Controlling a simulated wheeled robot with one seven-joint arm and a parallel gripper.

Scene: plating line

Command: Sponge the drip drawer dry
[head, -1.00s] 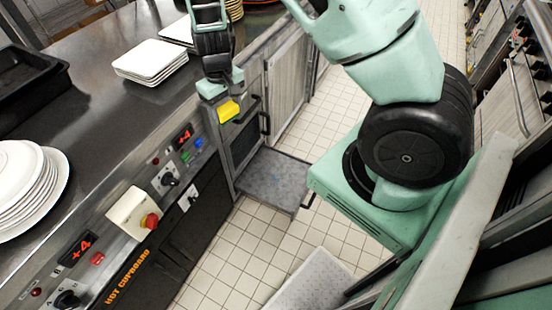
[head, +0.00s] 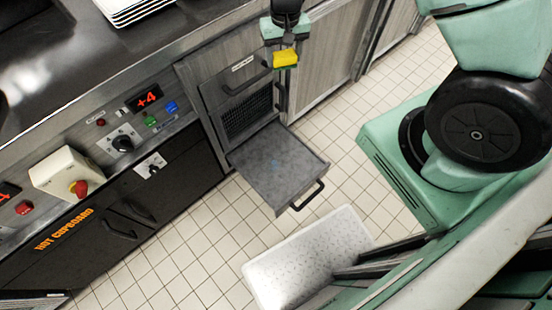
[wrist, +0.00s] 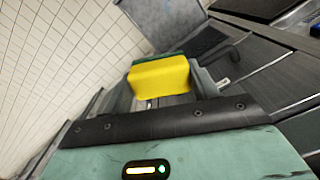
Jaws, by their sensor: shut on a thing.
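A yellow sponge (head: 285,58) is held in my gripper (head: 286,44), which is shut on it. In the wrist view the sponge (wrist: 160,77) shows yellow with a dark green layer at its far side, between the fingers. The drip drawer (head: 272,165) is pulled out low from the counter front. It is a flat grey tray with faint bluish wet marks and a dark handle on its outer edge. My gripper is above and beyond the drawer, apart from it. Part of the drawer also shows at the top of the wrist view (wrist: 170,18).
The control panel (head: 130,120) with knobs, buttons and a red display is left of the drawer. A dark handle (head: 247,78) sits on the unit above the drawer. A pale dotted mat (head: 308,255) lies on the tiled floor. White plates (head: 135,8) stand on the counter.

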